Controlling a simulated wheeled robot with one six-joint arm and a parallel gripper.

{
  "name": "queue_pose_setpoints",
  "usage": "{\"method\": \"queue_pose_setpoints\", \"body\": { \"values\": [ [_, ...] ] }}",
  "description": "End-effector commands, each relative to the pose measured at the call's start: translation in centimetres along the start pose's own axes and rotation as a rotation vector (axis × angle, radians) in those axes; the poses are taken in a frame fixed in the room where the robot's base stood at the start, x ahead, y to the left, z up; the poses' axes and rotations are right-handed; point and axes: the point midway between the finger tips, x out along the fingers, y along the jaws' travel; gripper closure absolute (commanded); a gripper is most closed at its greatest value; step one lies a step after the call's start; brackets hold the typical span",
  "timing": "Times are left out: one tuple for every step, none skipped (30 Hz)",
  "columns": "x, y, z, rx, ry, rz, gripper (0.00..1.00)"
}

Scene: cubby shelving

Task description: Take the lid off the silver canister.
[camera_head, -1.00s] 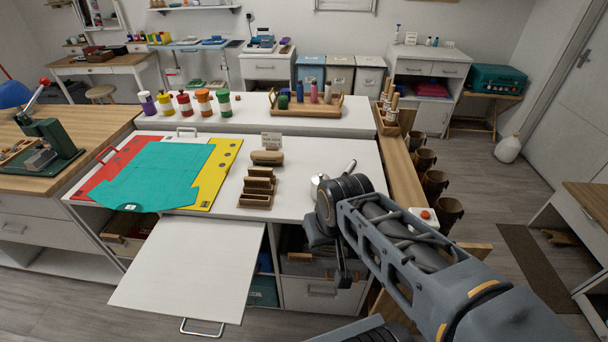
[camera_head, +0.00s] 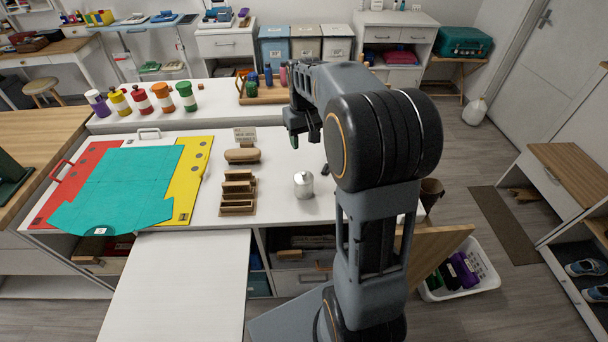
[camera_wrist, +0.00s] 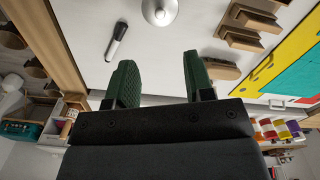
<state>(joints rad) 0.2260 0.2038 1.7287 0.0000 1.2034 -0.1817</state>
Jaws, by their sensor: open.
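The silver canister (camera_head: 304,185) stands upright on the white worktop, right of the wooden blocks, with a small knobbed lid (camera_head: 303,175) on top. In the wrist view the canister (camera_wrist: 160,10) shows only partly, cut off at the top edge. My gripper (camera_head: 305,138) is over the worktop, behind the canister in the head view and apart from it. In the wrist view my gripper (camera_wrist: 155,82) shows its two green-padded fingers spread, with nothing between them.
Stepped wooden blocks (camera_head: 237,190) and a wooden brush (camera_head: 242,155) lie left of the canister. A black-and-white marker (camera_wrist: 116,40) lies near it. Several coloured bottles (camera_head: 142,98) and a wooden tray (camera_head: 262,97) stand on the raised back shelf. A teal sheet (camera_head: 120,185) covers the left side.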

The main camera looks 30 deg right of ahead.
Motion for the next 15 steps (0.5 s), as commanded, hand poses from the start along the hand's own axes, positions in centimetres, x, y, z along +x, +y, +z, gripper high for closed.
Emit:
{"method": "queue_pose_setpoints", "body": {
  "values": [
    [0.7,0.2,-0.2,0.001,-0.008,-0.001,0.52],
    [1.2,0.2,-0.2,0.001,-0.009,-0.002,0.52],
    [2.0,0.3,-0.2,0.001,-0.011,-0.002,0.52],
    [2.6,0.3,-0.2,0.001,-0.011,-0.002,0.52],
    [3.1,0.3,-0.2,0.001,-0.012,-0.002,0.52],
    [3.9,0.3,-0.2,0.001,-0.012,-0.002,0.52],
    [4.4,0.3,-0.2,0.001,-0.011,-0.002,0.52],
    [4.9,0.3,-0.2,0.001,-0.01,-0.002,0.52],
    [5.5,0.3,-0.2,0.002,-0.01,-0.002,0.52],
    [6.0,0.3,-0.2,0.002,-0.011,-0.002,0.52],
    [6.4,0.3,-0.2,0.002,-0.01,-0.002,0.52],
    [6.8,0.3,-0.2,0.002,-0.009,-0.001,0.52],
    [7.1,0.3,-0.2,0.002,-0.009,-0.001,0.52],
    [7.4,0.3,-0.2,0.002,-0.008,-0.001,0.52],
    [7.7,0.3,-0.2,0.002,-0.008,-0.001,0.52]
  ]
}}
